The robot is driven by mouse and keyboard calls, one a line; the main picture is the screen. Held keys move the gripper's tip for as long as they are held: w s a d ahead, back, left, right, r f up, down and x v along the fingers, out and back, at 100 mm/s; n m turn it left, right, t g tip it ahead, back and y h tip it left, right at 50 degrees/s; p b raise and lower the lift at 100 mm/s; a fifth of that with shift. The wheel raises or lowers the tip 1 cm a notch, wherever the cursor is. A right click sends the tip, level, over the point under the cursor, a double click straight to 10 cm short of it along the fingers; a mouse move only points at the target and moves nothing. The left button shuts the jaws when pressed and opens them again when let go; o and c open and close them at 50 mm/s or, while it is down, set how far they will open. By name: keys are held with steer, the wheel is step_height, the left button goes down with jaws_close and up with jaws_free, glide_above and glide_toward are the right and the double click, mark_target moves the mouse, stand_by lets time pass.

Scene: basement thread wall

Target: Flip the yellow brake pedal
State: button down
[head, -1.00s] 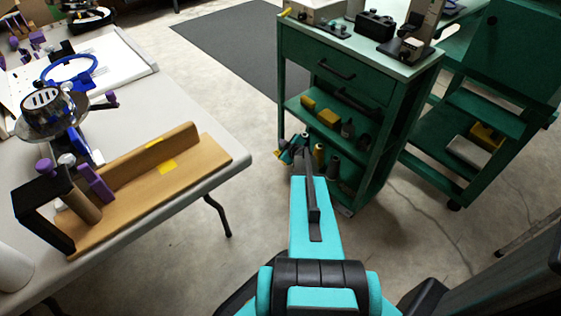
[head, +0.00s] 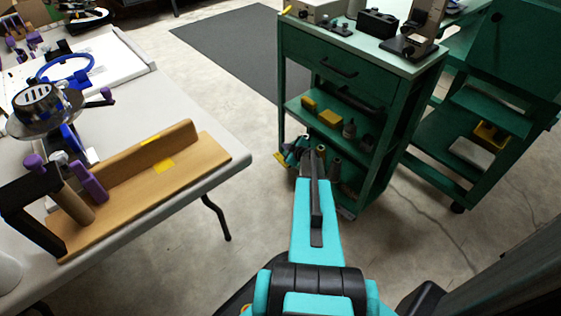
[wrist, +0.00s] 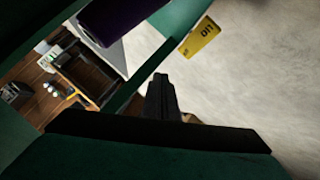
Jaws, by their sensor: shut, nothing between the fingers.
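A yellow plate with dark lettering (wrist: 199,37) shows at the upper middle of the wrist view, by the edge of a green frame. It looks like the yellow brake pedal. In the head view a small yellow patch (head: 280,158) shows beside the end of my arm, low by the green cart; I cannot tell whether it is the same piece. My gripper (wrist: 161,84) is shut and empty, its dark fingers below and left of the yellow plate, with a gap between them in the picture. In the head view my own arm mostly hides the gripper.
The green cart (head: 300,62) with shelves of spools and small boxes stands just beyond my arm. A dark purple object (wrist: 118,18) and green framing lie close in the wrist view. A table (head: 215,118) with a wooden fixture (head: 150,185) stands left. Concrete floor is open between.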

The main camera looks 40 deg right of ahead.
mark_target(280, 155)
steer(key=shift+w+f+b, duration=0.2)
steer(key=shift+f+b, duration=0.75)
steer(key=shift+b, duration=0.35)
steer(key=shift+w+f+b, duration=0.2)
steer(key=shift+f+b, duration=0.7)
steer(key=shift+b, duration=0.35)
steer(key=shift+w+f+b, duration=0.2)
steer(key=shift+f+b, duration=0.75)
steer(key=shift+b, duration=0.35)
steer(key=shift+w+f, duration=0.2)
steer(key=shift+f, duration=0.4)
steer(key=shift+w+f, duration=0.15)
steer(key=shift+f, duration=0.4)
steer(key=shift+d+f+p, duration=0.1)
steer(key=shift+f+p, duration=0.5)
steer(key=shift+f, duration=0.25)
steer(key=shift+s+r+p, duration=0.15)
steer(key=shift+r+p, duration=0.25)
steer(key=shift+p, duration=0.4)
steer(key=shift+r+p, duration=0.25)
steer(key=shift+p, duration=0.1)
steer(key=shift+r, duration=0.15)
